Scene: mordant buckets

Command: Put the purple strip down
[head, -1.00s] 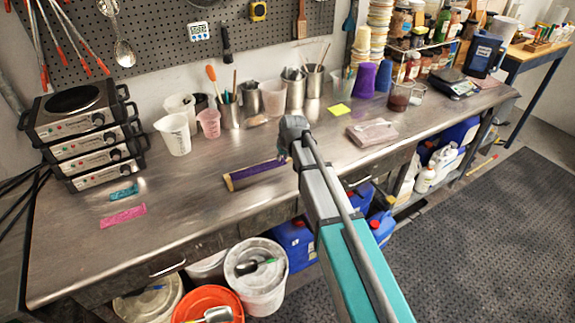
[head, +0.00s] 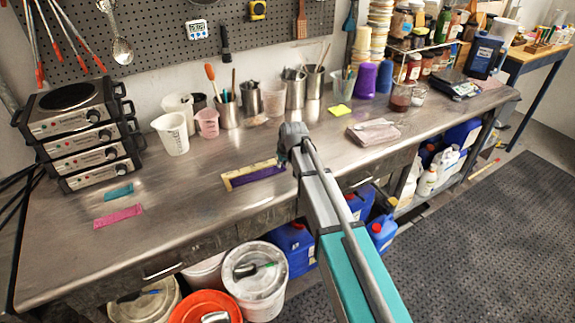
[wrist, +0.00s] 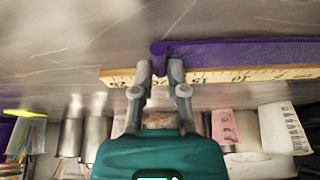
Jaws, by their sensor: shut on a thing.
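The purple strip (head: 260,175) stretches along the front side of a wooden ruler (head: 247,171) on the steel bench. In the wrist view the purple strip (wrist: 250,53) runs to the right from my gripper (wrist: 160,74). My gripper is shut on the strip's end, which bunches up between the fingertips. The ruler (wrist: 225,76) passes beneath the fingers, with its numbers showing. I cannot tell whether the strip's whole length touches the bench. In the head view my arm hides the fingertips.
A teal strip (head: 118,193) and a pink strip (head: 118,216) lie on the bench at the left, near stacked hot plates (head: 80,130). Beakers and metal cups stand behind the ruler. A folded cloth (head: 373,132) lies to the right. Bare bench separates the strips from the ruler.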

